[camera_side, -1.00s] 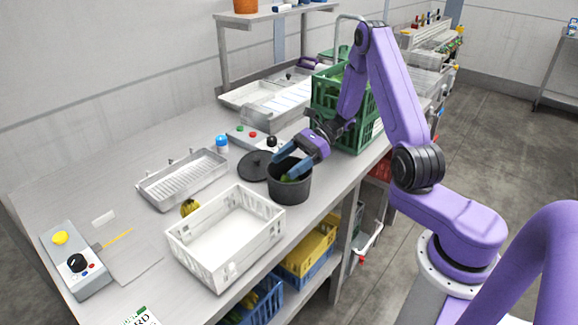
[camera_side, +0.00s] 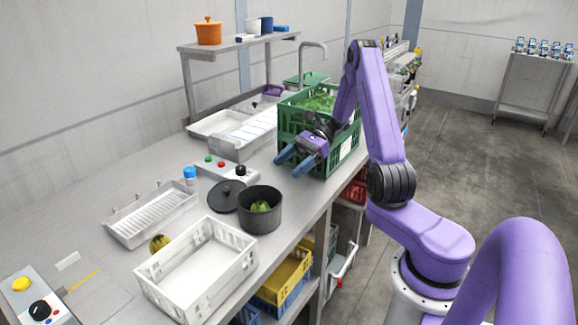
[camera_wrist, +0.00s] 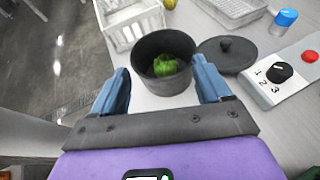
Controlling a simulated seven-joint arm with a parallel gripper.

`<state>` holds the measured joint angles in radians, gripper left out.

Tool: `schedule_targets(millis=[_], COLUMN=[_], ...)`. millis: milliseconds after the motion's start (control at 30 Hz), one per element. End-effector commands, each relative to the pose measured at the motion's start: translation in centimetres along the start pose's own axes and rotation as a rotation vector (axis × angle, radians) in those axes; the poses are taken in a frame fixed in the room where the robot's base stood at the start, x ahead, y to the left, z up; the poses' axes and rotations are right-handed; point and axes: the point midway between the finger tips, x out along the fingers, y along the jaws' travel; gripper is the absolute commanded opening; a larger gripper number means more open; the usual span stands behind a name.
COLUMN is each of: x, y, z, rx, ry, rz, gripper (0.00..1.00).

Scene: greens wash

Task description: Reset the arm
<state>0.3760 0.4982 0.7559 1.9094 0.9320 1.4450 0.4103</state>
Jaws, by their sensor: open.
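My gripper (camera_side: 290,160) is open and empty, raised above the bench between the dark pot and the green crate. Its two blue fingers also show in the wrist view (camera_wrist: 163,90), spread apart with the pot beyond them. The black lid (camera_side: 227,197) lies on the bench beside the pot.
A green crate (camera_side: 318,160) of leafy greens stands behind my gripper. An empty white crate (camera_side: 165,295) is at the front. A wire tray (camera_side: 150,215), a blue-capped bottle (camera_side: 190,175), a control box (camera_side: 228,170) and a yellow-green item (camera_side: 160,244) are on the bench.

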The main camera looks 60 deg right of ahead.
Motion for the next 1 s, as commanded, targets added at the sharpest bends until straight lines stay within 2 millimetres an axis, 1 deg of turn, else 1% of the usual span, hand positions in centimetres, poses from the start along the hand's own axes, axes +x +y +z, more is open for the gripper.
schedule_targets(millis=[167,267,367,467,567,700,800,1000], x=[0.0,0.0,1.2,2.7,4.4,6.6,7.8,9.6], y=[0.2,0.8,1.5,2.5,3.8,6.2,8.1,12.0], z=[0.3,1.2,2.1,3.1,4.1,5.5,6.3,7.6], rx=[-0.001,-0.008,-0.052,-0.121,-0.211,-0.361,-0.474,-0.714], ry=[0.004,0.018,0.049,0.089,0.135,0.201,0.242,0.309], rz=[0.007,0.038,0.104,0.191,0.294,0.452,0.562,0.773], gripper=[0.77,0.77,0.77,0.77,0.77,0.77,0.77,0.77])
